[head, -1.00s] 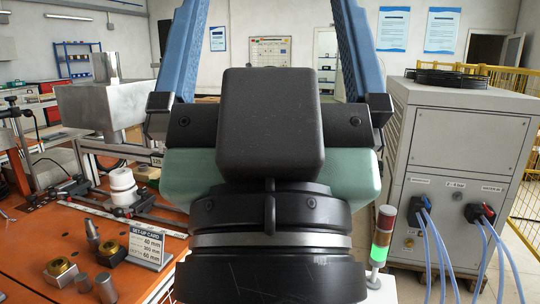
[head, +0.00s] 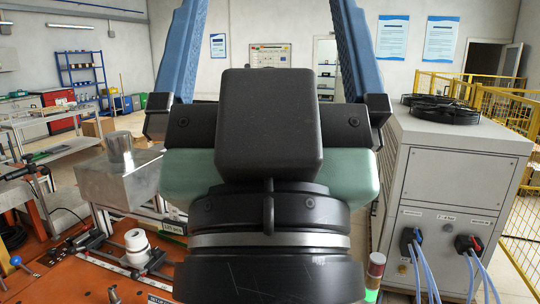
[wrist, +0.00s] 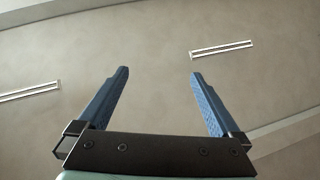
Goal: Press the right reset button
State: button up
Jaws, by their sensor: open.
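My gripper (head: 270,45) fills the middle of the head view, its two blue fingers spread wide and pointing up, with nothing between them. In the wrist view my gripper (wrist: 160,80) is also open and empty, set against the bare ceiling. No reset button can be made out in either view. My gripper and wrist hide the middle of the scene, and the near part of the orange bench lies partly out of frame.
A grey cabinet (head: 455,175) with cables and top fans stands at right, a signal light (head: 375,270) before it. Yellow fencing (head: 505,120) stands behind the cabinet.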

jog(key=shift+c, duration=0.2)
grip_shut()
dwell(1.4)
